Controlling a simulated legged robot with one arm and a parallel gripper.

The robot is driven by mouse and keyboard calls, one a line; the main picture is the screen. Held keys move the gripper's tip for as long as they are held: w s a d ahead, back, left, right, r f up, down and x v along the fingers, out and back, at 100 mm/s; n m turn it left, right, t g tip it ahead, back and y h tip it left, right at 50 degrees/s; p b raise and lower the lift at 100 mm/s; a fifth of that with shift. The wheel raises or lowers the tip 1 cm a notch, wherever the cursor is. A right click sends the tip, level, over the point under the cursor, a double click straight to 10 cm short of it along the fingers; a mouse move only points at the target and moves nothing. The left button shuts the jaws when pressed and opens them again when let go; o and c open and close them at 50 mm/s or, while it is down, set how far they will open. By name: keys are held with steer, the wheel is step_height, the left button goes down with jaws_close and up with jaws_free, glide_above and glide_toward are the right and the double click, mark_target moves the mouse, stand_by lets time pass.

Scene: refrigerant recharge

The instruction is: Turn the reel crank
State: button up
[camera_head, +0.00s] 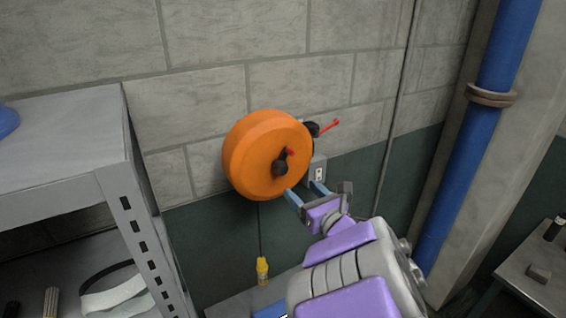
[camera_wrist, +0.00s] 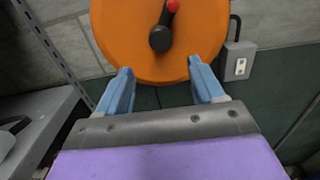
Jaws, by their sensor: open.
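The orange reel (camera_head: 262,150) is mounted on the block wall and fills the top of the wrist view (camera_wrist: 120,30). Its crank is a black arm with a round black hub (camera_head: 281,167) and a small red knob (camera_head: 290,152). In the wrist view the hub (camera_wrist: 160,38) lies ahead between my fingers, with the red knob (camera_wrist: 172,6) above it. My gripper (camera_head: 303,193) is open and empty, with blue fingers, just below and right of the hub in the head view. The gripper (camera_wrist: 160,82) appears apart from the crank; the exact gap is hard to judge.
A grey outlet box (camera_head: 318,172) sits right of the reel, with a red lever (camera_head: 330,125) above it. A yellow connector (camera_head: 262,270) hangs below on a cord. A grey metal shelf (camera_head: 75,130) stands left; a blue pipe (camera_head: 480,130) runs down at right.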

mark_target(283, 172)
steer(key=p+x, duration=0.5)
steer(key=x, duration=0.5)
steer(key=shift+a, duration=0.2)
steer(key=shift+w, duration=0.25)
steer(key=shift+d, duration=0.25)
steer(key=shift+a, duration=0.15)
steer(key=c, duration=1.1)
